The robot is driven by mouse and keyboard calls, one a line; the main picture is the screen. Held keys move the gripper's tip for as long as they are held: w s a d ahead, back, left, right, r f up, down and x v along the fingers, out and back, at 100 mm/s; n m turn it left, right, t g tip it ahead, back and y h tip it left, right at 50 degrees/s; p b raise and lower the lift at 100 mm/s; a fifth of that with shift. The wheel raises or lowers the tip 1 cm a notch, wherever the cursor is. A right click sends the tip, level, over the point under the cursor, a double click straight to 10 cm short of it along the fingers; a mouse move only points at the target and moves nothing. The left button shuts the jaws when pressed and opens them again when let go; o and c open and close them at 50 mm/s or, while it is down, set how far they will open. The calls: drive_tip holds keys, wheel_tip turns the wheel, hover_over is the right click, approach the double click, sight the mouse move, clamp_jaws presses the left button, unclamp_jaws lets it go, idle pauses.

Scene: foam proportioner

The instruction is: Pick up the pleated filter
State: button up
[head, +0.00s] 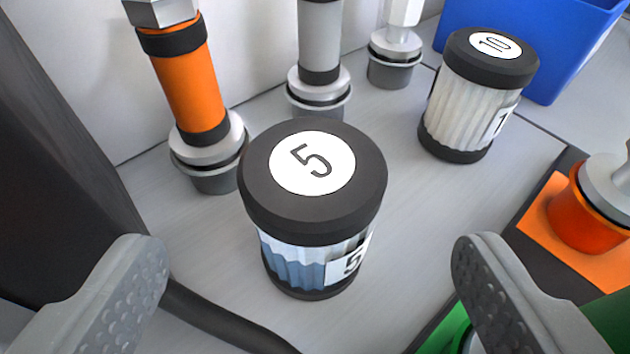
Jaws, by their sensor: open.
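A pleated filter (290,265) stands upright on the grey surface at the middle of the head view. It has a black cap with a white disc marked 5, white and blue pleats, and a label marked 5. A second pleated filter (460,108) stands upright farther back at the right, with white pleats and a black cap marked 10. My gripper (310,275) is open, with one grey finger on each side of the filter marked 5 in the picture. I see no finger touching it, and nothing is held.
An orange cylinder (190,90) in a grey fitting stands back left, beside a grey one (320,45). A blue bin (540,35) is back right. An orange plate with a fitting (590,205) is at right. A black hose (215,315) runs along the front left.

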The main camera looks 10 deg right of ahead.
sight(318, 235)
drive_tip(key=shift+f+b+x, duration=0.2)
drive_tip(key=shift+b+x, duration=0.1)
drive_tip(key=shift+x, duration=2)
drive_tip(key=shift+w+d+f, duration=0.1)
drive_tip(key=shift+w+f, duration=0.1)
drive_tip(key=shift+w, duration=0.4)
drive_tip(key=c, duration=1.1)
